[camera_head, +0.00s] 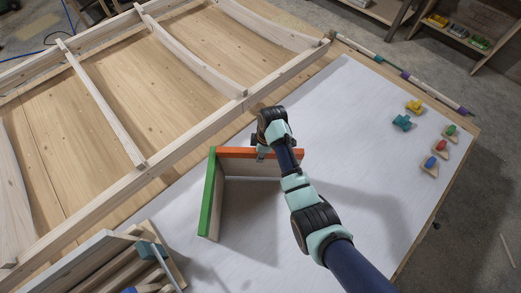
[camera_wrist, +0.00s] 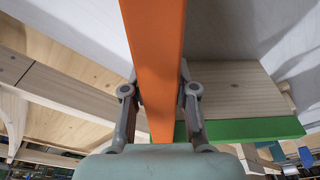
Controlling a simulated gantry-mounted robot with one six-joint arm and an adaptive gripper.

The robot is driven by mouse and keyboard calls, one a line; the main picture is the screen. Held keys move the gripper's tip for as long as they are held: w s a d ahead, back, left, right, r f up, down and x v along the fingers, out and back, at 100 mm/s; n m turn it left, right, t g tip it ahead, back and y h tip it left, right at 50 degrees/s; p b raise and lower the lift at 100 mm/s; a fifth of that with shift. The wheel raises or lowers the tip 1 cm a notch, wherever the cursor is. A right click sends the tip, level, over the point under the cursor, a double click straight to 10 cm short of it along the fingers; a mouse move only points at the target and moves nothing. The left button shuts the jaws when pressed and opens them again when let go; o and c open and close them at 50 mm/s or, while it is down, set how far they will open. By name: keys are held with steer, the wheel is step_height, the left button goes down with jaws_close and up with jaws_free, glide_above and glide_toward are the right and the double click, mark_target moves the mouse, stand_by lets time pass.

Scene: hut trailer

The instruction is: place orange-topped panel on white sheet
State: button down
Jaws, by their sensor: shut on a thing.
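The orange-topped panel (camera_head: 235,152) stands upright over the white sheet (camera_head: 350,110), close to the wooden frame. I cannot tell whether its lower edge touches the sheet. My gripper (camera_head: 264,151) is shut on the panel's top edge. In the wrist view the orange edge (camera_wrist: 155,45) runs between the two fingers of my gripper (camera_wrist: 158,95). A green-topped panel (camera_head: 209,195) stands at the orange panel's left end, at about a right angle to it. My arm hides part of the orange panel's right end.
A large wooden frame (camera_head: 200,122) with crossbars lies along the left. Yellow and teal clamps (camera_head: 403,122) and several small wooden blocks with coloured parts (camera_head: 430,165) lie at the sheet's right. A wooden crate (camera_head: 95,262) stands front left. The sheet's middle right is clear.

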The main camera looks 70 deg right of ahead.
steer(key=shift+f, duration=1.1)
steer(key=c, duration=0.9)
jaws_free()
steer(key=shift+f, duration=0.1)
steer(key=r, duration=0.4)
steer(key=s+r+p, duration=0.1)
steer(key=r, duration=0.7)
steer(key=shift+s+d+r, duration=0.1)
steer(key=shift+s+d, duration=0.2)
steer(key=shift+s, duration=0.05)
